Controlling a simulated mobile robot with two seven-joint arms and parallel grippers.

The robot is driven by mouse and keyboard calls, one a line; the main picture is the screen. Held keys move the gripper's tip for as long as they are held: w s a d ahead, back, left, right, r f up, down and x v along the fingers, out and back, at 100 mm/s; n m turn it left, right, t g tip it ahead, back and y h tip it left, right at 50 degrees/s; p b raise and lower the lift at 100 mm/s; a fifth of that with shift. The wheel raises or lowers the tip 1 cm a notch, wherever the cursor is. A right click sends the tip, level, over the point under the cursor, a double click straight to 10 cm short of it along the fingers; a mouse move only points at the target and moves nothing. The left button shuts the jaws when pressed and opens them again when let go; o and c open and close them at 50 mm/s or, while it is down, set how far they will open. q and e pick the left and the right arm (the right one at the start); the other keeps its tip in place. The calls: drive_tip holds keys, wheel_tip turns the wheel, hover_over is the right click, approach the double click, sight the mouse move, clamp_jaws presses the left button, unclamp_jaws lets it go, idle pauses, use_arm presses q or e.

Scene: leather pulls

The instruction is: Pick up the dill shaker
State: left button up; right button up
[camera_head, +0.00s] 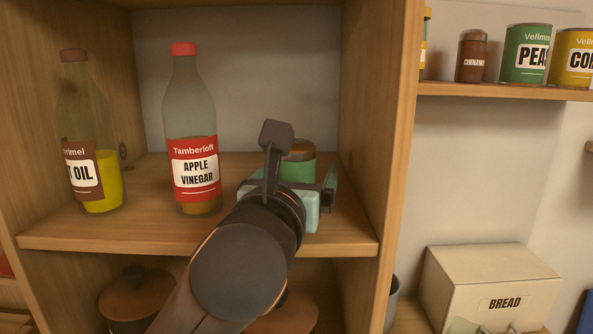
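A small jar with a brown lid and a green body (299,166) stands upright on the cabinet shelf, right of the bottles. It may be the dill shaker; no name is readable, and its lower front is hidden by my gripper. My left gripper (289,183) is in front of the jar, its arm rising from the bottom, left of centre. Its fingers look spread, with the right one a little apart from the jar's right side. I cannot tell whether the jar is between the fingertips or beyond them.
An apple vinegar bottle (193,140) and an oil bottle (92,150) stand left on the same shelf (130,229). The cabinet's right wall (379,130) is close to the gripper. Lidded pots (137,293) are below. Right are a bread box (490,290) and tins (524,53).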

use_arm(q)
drive_tip(key=shift+w+d, duration=0.1)
drive_tip(key=shift+w, duration=0.2)
drive_tip(key=shift+c, duration=0.3)
clamp_jaws()
idle(0.3)
drive_tip(key=shift+r, duration=0.1)
